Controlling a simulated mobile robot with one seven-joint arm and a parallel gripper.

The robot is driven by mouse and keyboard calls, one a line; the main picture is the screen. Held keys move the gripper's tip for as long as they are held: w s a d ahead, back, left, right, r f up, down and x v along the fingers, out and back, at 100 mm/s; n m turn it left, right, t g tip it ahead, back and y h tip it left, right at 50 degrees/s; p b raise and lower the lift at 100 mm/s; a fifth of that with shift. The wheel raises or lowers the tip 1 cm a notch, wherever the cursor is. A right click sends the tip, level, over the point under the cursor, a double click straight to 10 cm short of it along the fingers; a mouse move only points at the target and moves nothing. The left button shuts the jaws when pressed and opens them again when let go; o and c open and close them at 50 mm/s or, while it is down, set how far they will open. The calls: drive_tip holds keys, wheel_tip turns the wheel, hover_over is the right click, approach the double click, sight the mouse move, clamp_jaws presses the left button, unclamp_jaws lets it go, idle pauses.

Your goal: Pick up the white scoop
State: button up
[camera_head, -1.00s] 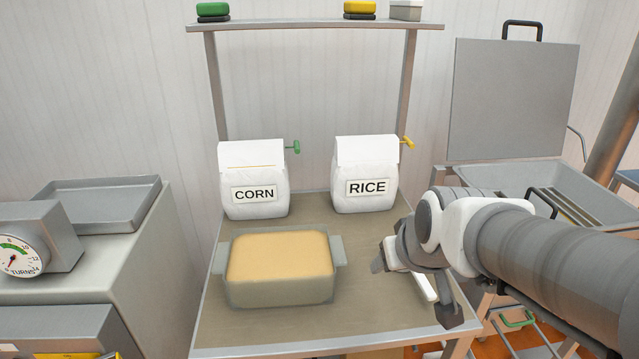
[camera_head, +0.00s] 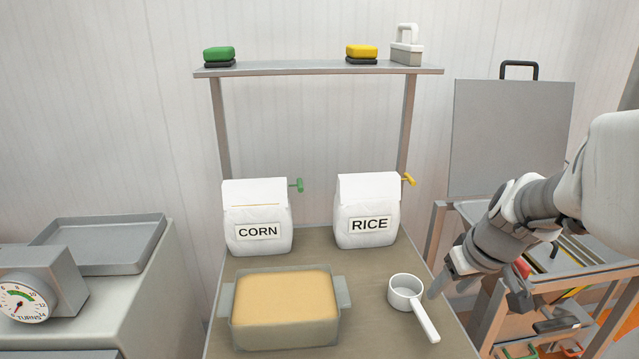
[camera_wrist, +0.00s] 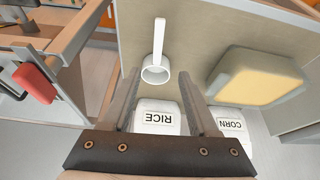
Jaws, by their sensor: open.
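The white scoop (camera_head: 407,294) is a small round cup with a straight handle. It lies on the right side of the table, its handle pointing toward the front right. It also shows whole in the wrist view (camera_wrist: 156,68), beyond my fingertips and between their lines. My gripper (camera_head: 478,291) is to the right of the scoop, apart from it, near the table's right edge. Its two fingers are spread wide with nothing between them in the wrist view (camera_wrist: 163,85).
A grey tub (camera_head: 285,335) of tan grain stands left of the scoop. Bags marked CORN (camera_head: 257,218) and RICE (camera_head: 367,212) stand behind, below a shelf (camera_head: 300,69). A rack with a grey panel (camera_head: 510,135) is at the right. A scale (camera_head: 40,285) is at the left.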

sight(425, 318)
drive_tip(key=b+x, duration=0.2)
drive_tip(key=x, duration=0.9)
drive_tip(key=shift+w+f+b, duration=0.1)
drive_tip(key=shift+f+b, duration=0.2)
drive_tip(key=shift+b, duration=0.1)
drive_tip(key=shift+b+x, duration=0.8)
drive_tip(key=shift+x, duration=1.8)
drive_tip(key=shift+d+f+b, duration=0.2)
drive_tip(key=shift+f+b, duration=0.1)
drive_tip(key=shift+b, duration=0.05)
drive_tip(key=shift+c, duration=0.2)
clamp_jaws()
